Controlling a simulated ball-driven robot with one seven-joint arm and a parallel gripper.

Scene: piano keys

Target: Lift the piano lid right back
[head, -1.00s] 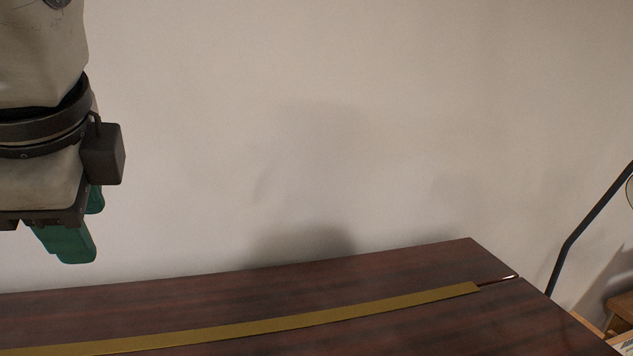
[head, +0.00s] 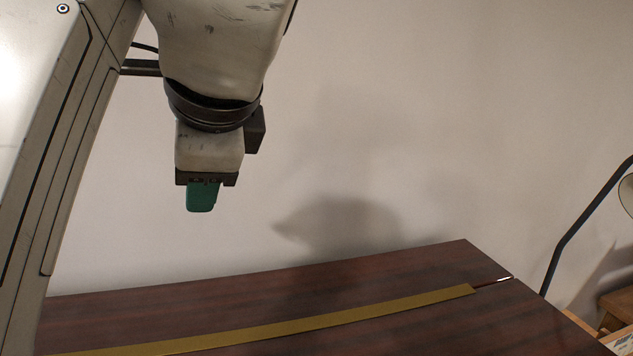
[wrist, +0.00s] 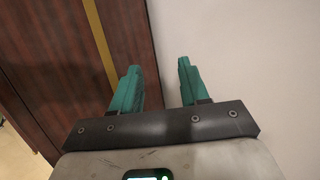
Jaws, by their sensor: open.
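The piano top (head: 400,275) is dark reddish-brown wood with a brass hinge strip (head: 300,326) running along it. The strip also shows in the wrist view (wrist: 100,42), with dark wood (wrist: 60,60) on both sides. The surface lies flat in the head view; the keys and the lid's front edge are not in view. My gripper (head: 202,208) points down above the back of the piano top, apart from it. In the wrist view its two green fingers (wrist: 160,78) are spread with nothing between them.
A pale wall (head: 450,120) stands close behind the piano. A dark lamp arm (head: 580,228) rises at the right, near a wooden piece of furniture (head: 615,308). The air above the piano top's right part is clear.

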